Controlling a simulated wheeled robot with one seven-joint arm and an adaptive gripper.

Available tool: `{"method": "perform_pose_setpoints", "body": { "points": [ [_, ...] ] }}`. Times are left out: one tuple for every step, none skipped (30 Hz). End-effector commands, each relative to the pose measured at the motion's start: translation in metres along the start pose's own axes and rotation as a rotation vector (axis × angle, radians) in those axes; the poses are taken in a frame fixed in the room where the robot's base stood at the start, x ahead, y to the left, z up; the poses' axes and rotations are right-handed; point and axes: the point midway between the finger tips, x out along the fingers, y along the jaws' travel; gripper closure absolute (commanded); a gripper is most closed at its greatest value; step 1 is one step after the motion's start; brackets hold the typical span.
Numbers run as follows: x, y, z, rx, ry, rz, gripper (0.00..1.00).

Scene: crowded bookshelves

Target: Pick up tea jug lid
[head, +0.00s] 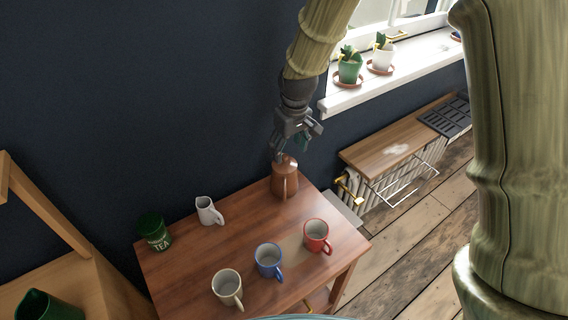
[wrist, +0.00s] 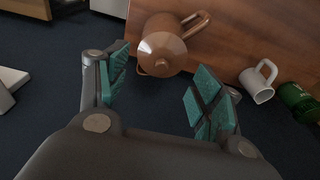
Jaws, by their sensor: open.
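The tea jug (head: 284,184) is a brown, copper-coloured pot with a handle. It stands at the far corner of the wooden table in the head view. Its lid (head: 285,161) is the same brown and sits on top. In the wrist view the jug (wrist: 165,29) is seen from above, with its round lid (wrist: 162,52) and small knob facing me. My gripper (head: 287,148) hangs just above the jug in the head view. In the wrist view its teal-padded fingers (wrist: 158,95) are spread apart, with nothing between them. The lid lies beyond the fingertips.
The wooden table (head: 190,270) also holds a white pitcher (head: 208,211), a green tea tin (head: 154,231), and red (head: 317,236), blue (head: 268,261) and cream (head: 227,289) mugs. A dark wall is close behind the jug. A radiator shelf (head: 395,140) is to the right.

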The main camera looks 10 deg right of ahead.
Motion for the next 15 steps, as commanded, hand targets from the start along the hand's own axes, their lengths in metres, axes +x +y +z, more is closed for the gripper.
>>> {"method": "perform_pose_setpoints", "body": {
  "points": [
    [0.004, -0.001, 0.0, 0.0, -0.002, 0.0, 0.34],
    [0.006, -0.001, -0.001, 0.0, -0.002, 0.0, 0.34],
    [0.011, -0.002, -0.001, 0.0, -0.002, 0.0, 0.34],
    [0.014, -0.002, -0.002, 0.0, -0.002, 0.0, 0.34],
    [0.017, -0.003, -0.003, 0.0, -0.002, 0.0, 0.34],
    [0.022, -0.003, -0.003, 0.0, -0.003, 0.0, 0.34],
    [0.025, -0.004, -0.004, 0.0, -0.003, 0.0, 0.34],
    [0.028, -0.004, -0.004, 0.0, -0.002, 0.0, 0.34],
    [0.033, -0.004, -0.004, 0.001, -0.002, 0.0, 0.34],
    [0.036, -0.004, -0.004, 0.001, -0.002, 0.0, 0.34],
    [0.039, -0.004, -0.003, 0.001, -0.003, 0.0, 0.34],
    [0.042, -0.004, -0.003, 0.001, -0.002, 0.0, 0.34],
    [0.044, -0.004, -0.004, 0.001, -0.002, 0.0, 0.34],
    [0.045, -0.004, -0.004, 0.001, -0.001, 0.0, 0.34],
    [0.047, -0.004, -0.004, 0.001, 0.0, 0.0, 0.34]
  ]
}}
